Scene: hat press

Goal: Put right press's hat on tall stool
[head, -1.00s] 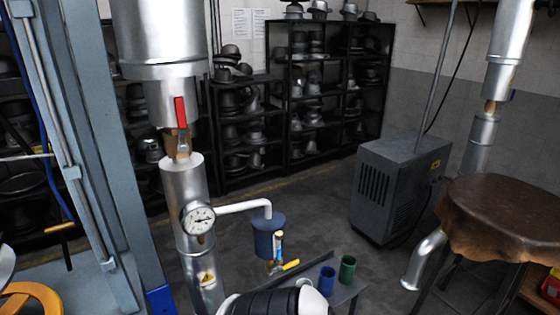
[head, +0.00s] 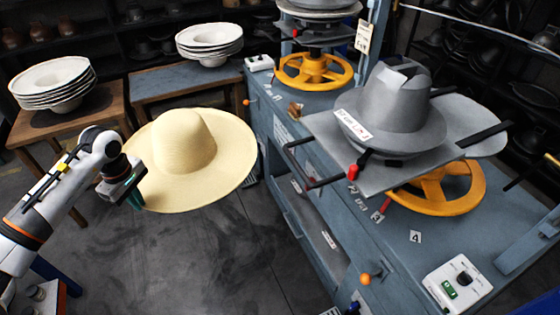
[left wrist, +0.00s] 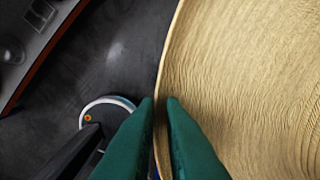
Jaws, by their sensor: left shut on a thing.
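A wide-brimmed straw hat (head: 188,150) hangs in the air left of the blue press bench, crown up. My left gripper (head: 133,196) is shut on the left edge of its brim. In the left wrist view, the green fingertips (left wrist: 160,104) close on the brim edge, and the straw hat (left wrist: 250,80) fills the right side. The right press (head: 405,150) carries a grey metal hat-shaped form above a yellow handwheel, with no straw hat on it. I cannot make out a tall stool for certain. My right gripper is out of view.
Two wooden tables hold stacks of white dish-like pieces, one at far left (head: 100,112) and one behind the hat (head: 185,80). The blue bench (head: 330,235) with yellow handwheels and a control box (head: 458,283) fills the right. Dark floor (head: 215,255) is open below the hat.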

